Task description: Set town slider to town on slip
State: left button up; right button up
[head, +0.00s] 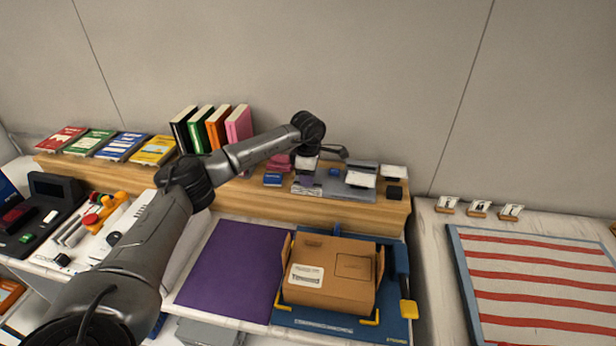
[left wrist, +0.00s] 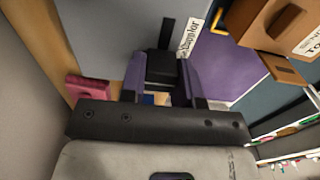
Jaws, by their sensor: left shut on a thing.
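My left gripper (head: 306,172) reaches over the grey panel (head: 350,188) on the wooden shelf. In the left wrist view its two purple-sided fingers (left wrist: 162,80) are shut on a black block-shaped knob (left wrist: 162,66). A dark slot or bar runs from the knob up the grey panel surface (left wrist: 120,40), beside a white label strip (left wrist: 190,38) with dark lettering. A white slip (head: 306,276) with print is on the cardboard box (head: 345,268); its town name is too small to read surely. My right gripper is not in view.
Several books (head: 212,128) stand on the shelf (head: 230,193), left of the panel. A purple mat (head: 230,262) and a blue base (head: 395,328) lie below. A red-and-white striped board (head: 540,285) is at right. A pink block (left wrist: 86,88) is near my gripper.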

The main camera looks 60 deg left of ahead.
aim_at(297, 183)
pick_arm(q)
grip_shut()
jog(key=s+a, duration=0.2)
jog(key=shift+s+a, duration=0.15)
jog(key=shift+s, duration=0.15)
jog(key=shift+w, duration=0.1)
jog(key=o, duration=0.9)
grip_release()
jog(key=shift+r+b, duration=1)
jog(key=shift+r, duration=5.95)
